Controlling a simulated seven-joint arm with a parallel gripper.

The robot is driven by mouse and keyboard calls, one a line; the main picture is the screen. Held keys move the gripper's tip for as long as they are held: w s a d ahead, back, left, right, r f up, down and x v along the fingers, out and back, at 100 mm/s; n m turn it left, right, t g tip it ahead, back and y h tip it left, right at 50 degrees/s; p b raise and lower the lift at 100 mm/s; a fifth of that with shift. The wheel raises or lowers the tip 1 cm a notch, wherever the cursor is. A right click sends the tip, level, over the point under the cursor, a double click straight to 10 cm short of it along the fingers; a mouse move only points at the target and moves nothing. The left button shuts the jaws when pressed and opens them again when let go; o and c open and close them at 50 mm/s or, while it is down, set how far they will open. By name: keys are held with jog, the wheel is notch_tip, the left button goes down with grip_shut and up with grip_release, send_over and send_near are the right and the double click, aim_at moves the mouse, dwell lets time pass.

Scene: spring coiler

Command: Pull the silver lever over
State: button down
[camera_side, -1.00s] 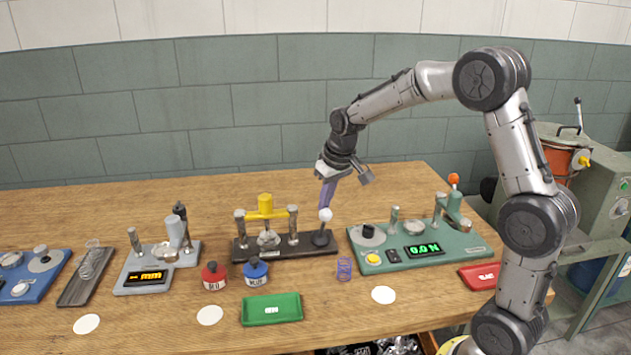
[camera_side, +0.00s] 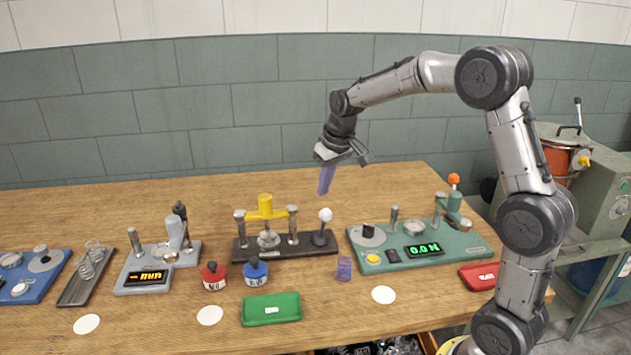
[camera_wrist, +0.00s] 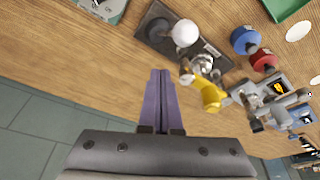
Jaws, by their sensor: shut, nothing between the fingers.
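The lever (camera_side: 322,229) with a grey shaft and a white ball knob stands nearly upright, leaning slightly right, at the right end of a dark base plate (camera_side: 285,251). I take this as the silver lever. In the wrist view its ball (camera_wrist: 185,33) hides most of the shaft. My gripper (camera_side: 323,192) has purple fingers, pressed together with nothing between them. It hangs just above the ball, apart from it. In the wrist view the closed fingers (camera_wrist: 160,72) point toward the plate, short of the ball.
A yellow bridge (camera_side: 265,209) on posts stands left of the lever on the same plate. A green device (camera_side: 460,244) with a display is to the right. The table behind is clear.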

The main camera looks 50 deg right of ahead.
jog(key=shift+r, duration=2.15)
